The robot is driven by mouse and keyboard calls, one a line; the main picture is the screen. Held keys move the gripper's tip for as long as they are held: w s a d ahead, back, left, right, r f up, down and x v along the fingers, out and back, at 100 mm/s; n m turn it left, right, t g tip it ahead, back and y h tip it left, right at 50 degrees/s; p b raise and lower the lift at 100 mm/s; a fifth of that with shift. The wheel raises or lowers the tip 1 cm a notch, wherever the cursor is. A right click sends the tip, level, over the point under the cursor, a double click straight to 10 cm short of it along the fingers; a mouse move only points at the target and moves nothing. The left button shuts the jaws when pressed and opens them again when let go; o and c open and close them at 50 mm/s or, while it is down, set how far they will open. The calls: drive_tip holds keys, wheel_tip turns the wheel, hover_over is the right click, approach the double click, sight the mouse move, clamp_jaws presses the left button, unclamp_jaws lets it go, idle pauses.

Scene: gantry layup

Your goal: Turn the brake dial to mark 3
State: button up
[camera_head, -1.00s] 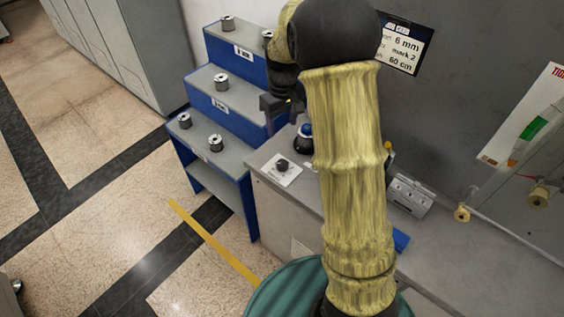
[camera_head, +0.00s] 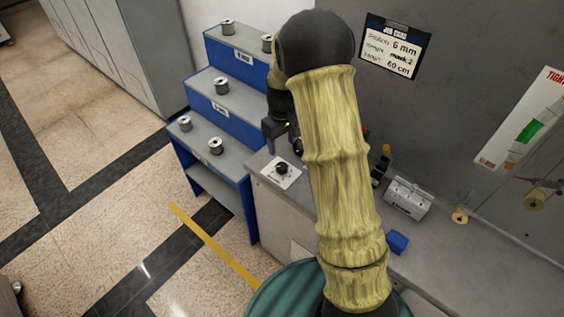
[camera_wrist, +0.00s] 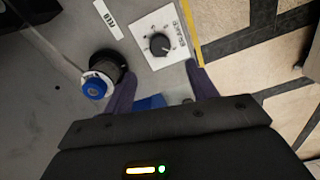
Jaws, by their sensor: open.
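The brake dial (camera_head: 282,168) is a black round knob on a white marked plate (camera_head: 294,179) near the left end of the grey bench. In the wrist view the dial (camera_wrist: 159,44) shows a pale pointer line, but its marks are too small to read. My gripper (camera_wrist: 158,82) is open and empty, and its two dark fingers are apart. In the wrist view the dial lies beyond the fingertips, between their lines, and nothing touches it. In the head view my gripper (camera_head: 283,145) is partly hidden by my arm, just above and behind the dial plate.
A dark spool post with a blue cap (camera_wrist: 95,88) stands close to the left finger. Blue stepped shelves (camera_head: 235,100) with several spools adjoin the bench's left end. A job card (camera_head: 395,45) reads 6 mm, mark 2, 60 cm. A grey box (camera_head: 408,198) sits farther right.

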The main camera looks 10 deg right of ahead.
sight(282, 166)
wheel_tip(282, 166, down, 10)
drive_tip(key=shift+f+p, duration=0.15)
drive_tip(key=shift+p, duration=0.55)
drive_tip(key=c, duration=1)
